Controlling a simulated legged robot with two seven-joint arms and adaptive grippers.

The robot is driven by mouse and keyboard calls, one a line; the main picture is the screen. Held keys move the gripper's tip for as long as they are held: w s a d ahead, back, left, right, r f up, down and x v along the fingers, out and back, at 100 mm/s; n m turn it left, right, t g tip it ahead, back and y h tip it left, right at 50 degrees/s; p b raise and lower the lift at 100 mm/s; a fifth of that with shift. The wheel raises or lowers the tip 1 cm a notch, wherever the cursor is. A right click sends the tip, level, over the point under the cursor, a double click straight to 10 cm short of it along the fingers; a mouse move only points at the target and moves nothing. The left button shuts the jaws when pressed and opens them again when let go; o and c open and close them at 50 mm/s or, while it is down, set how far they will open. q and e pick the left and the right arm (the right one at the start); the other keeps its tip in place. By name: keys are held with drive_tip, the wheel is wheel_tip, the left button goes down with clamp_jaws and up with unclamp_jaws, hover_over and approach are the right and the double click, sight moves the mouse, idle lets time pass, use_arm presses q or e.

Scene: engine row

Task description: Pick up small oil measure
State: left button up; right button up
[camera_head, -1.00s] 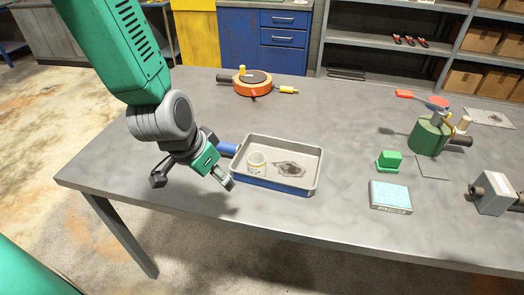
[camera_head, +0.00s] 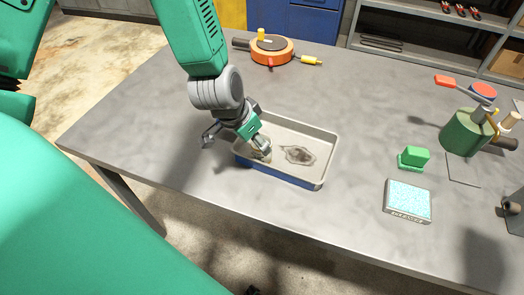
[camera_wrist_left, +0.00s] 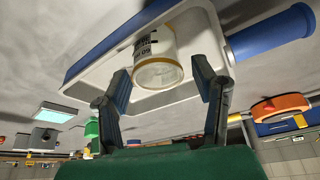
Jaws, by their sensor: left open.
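The small oil measure, a white cup with a yellow rim and dark markings, stands in a grey tray (camera_head: 324,178) with blue on its outside. In the head view my left gripper (camera_head: 262,152) is over the tray's left part and mostly hides the measure. In the left wrist view the measure (camera_wrist_left: 158,60) shows between and just beyond the two open fingers (camera_wrist_left: 165,95), with a visible gap on each side. The gripper is open and does not hold it. My right gripper is not in view.
A dark stain (camera_head: 298,155) marks the tray floor beside the measure. An orange round device (camera_head: 272,52) stands at the back. On the right are a green block (camera_head: 414,157), a light-blue-topped box (camera_head: 408,200) and a green can (camera_head: 466,133). The table's front is clear.

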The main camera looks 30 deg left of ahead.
use_arm(q)
drive_tip(key=shift+d+x, duration=0.2)
drive_tip(key=shift+x, duration=2.65)
drive_tip(key=shift+s+a, duration=0.1)
drive_tip(key=shift+s, duration=0.05)
drive_tip(key=c, duration=0.9)
